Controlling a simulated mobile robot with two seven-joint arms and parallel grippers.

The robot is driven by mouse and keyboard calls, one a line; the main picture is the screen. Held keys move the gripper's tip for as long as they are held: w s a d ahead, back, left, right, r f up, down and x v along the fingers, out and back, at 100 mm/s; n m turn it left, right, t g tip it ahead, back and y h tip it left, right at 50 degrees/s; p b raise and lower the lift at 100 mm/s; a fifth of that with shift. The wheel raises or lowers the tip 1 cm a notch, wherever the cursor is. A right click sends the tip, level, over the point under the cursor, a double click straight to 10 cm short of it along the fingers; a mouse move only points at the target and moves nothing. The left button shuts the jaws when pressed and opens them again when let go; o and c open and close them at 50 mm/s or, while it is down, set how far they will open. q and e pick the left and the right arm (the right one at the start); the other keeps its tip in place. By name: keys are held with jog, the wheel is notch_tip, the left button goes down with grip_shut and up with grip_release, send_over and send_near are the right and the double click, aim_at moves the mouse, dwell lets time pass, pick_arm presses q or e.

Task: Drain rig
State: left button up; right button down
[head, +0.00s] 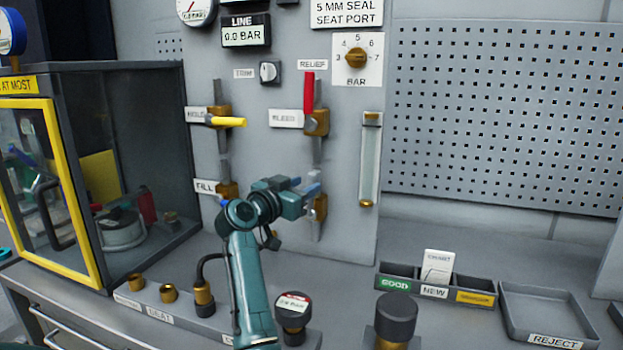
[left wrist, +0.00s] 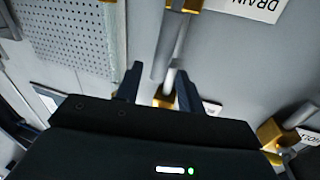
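The rig panel (head: 345,150) carries a line display (head: 245,37) reading 0.0 BAR. The yellow HOLD lever (head: 228,122) points right. The red BLEED lever (head: 309,92) stands upright. The FILL valve (head: 226,188) is at lower left of the panel, partly behind my arm. My left gripper (head: 308,194) is at the lower right brass valve (head: 320,208), which it partly hides. In the left wrist view my fingers (left wrist: 158,84) are apart, with a pipe and brass fitting beyond the gap. A DRAIN label (left wrist: 262,8) shows there. Contact cannot be told. My right gripper is not in view.
A yellow-framed cabinet (head: 52,112) stands at left. Brass seats, a red-and-white-topped gauge (head: 293,305) and a dark-capped fitting (head: 396,318) are along the front. A divided tray (head: 400,280) and a REJECT tray (head: 545,312) lie at right. A pegboard (head: 505,110) backs the bench.

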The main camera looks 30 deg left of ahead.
aim_at(309, 183)
pick_arm(q)
jog(key=shift+w, duration=1.9)
jog(key=shift+c, duration=0.2)
grip_shut()
